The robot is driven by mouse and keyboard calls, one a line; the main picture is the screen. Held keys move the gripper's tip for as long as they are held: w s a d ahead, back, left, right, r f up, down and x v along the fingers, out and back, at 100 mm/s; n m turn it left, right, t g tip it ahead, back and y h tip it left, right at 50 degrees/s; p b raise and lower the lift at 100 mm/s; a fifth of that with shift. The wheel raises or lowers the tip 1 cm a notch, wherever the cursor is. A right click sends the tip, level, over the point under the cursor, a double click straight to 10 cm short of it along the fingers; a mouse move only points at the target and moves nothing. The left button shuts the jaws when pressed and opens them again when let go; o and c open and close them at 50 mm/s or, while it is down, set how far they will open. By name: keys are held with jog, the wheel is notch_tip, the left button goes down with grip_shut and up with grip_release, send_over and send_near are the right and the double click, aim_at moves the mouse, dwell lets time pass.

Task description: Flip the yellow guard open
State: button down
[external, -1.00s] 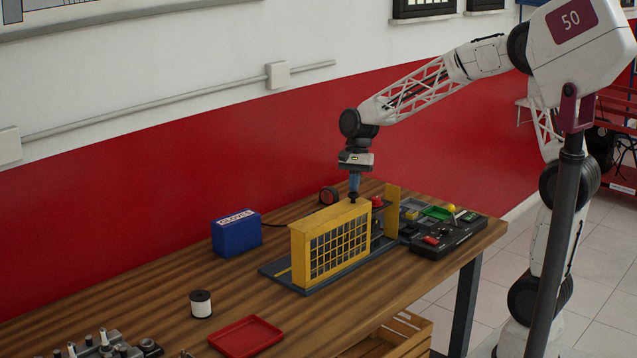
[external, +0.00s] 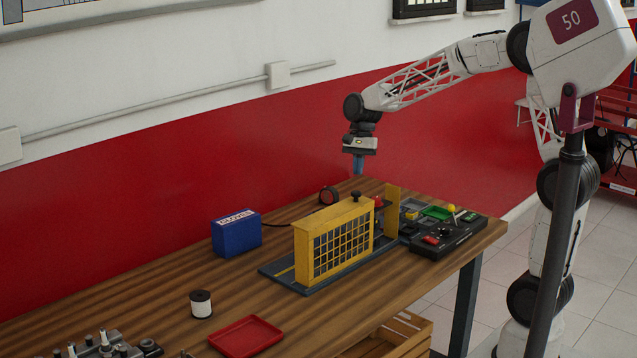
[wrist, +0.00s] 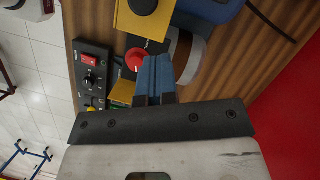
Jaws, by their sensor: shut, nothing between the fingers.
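The yellow guard (external: 312,246) with a mesh front stands over a grey base on the workbench, left of a separate yellow upright plate (external: 392,212). A small black knob (external: 355,197) sits on the guard's top near its right end. In the wrist view the guard's top (wrist: 128,20) and the black knob (wrist: 143,5) show at the upper edge. My gripper (external: 357,168) has blue fingers pointing down, above the knob and apart from it. In the wrist view the blue fingers (wrist: 155,68) are together with nothing between them.
A red button (external: 378,201) stands behind the guard's right end. A black control box (external: 448,238) lies to the right. A blue box (external: 236,234), a spool (external: 201,304) and a red tray (external: 246,336) are on the left part of the bench.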

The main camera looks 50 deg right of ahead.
jog(key=v, duration=0.7)
jog(key=shift+s, duration=0.15)
jog(key=s+f+n+t+h, duration=0.1)
jog(key=s+n, duration=0.3)
jog(key=s, duration=0.7)
jog(key=s+d+f+n+t+h, duration=0.1)
jog(key=s+f+n, duration=0.2)
jog(key=s, duration=0.9)
jog(key=s+f+n+t+h, duration=0.1)
jog(key=s+n, duration=0.4)
jog(key=s, duration=0.7)
jog(key=shift+f+t, duration=0.55)
jog(key=shift+t, duration=0.05)
jog(key=shift+w+d, duration=0.15)
jog(key=shift+w, duration=0.05)
